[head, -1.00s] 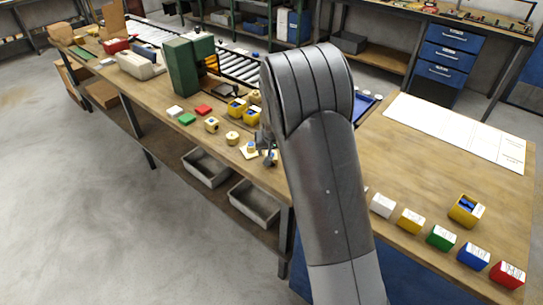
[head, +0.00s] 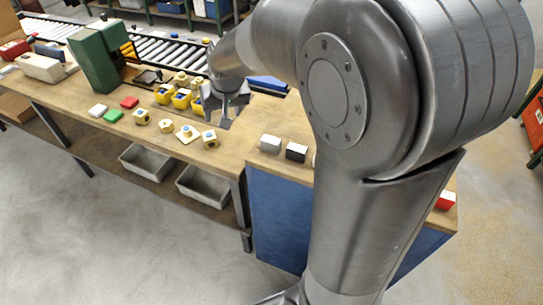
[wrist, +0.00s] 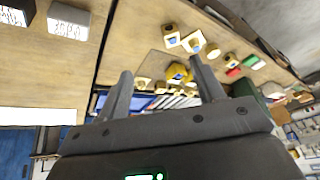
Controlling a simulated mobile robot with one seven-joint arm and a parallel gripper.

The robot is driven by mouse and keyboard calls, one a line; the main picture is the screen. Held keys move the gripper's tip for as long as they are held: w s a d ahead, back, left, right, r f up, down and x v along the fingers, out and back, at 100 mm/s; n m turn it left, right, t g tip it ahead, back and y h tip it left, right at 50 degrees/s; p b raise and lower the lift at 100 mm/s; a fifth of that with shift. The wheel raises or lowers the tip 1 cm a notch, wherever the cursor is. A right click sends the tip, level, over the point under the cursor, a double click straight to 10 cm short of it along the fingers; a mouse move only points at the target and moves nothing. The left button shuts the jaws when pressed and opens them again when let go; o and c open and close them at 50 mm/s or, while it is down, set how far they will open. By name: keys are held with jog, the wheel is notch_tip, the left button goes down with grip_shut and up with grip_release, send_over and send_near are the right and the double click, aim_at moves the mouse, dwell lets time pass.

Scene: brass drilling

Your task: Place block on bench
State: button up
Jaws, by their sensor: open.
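Several brass-yellow blocks sit on the wooden bench (head: 70,95) near its front edge. The rightmost block (head: 210,139) stands alone on the wood, with a blue spot on it. Beside it a block (head: 187,131) sits on a pale square piece. Blocks also show in the wrist view (wrist: 171,36).
Yellow bins (head: 181,98) stand behind the blocks. A green machine (head: 97,58) is at the left. White (head: 270,144) and black (head: 296,152) boxes line the right bench's front. My arm hides much of the right side. Grey trays (head: 205,186) are below.

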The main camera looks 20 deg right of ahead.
jog(key=s+d+r, duration=0.2)
jog(key=s+r, duration=0.1)
jog(key=s, duration=0.9)
jog(key=s+d+r+h, duration=0.1)
jog(key=s+d+r, duration=0.1)
jog(key=s, duration=1.1)
jog(key=shift+r+t, duration=0.4)
jog(key=shift+r, duration=0.1)
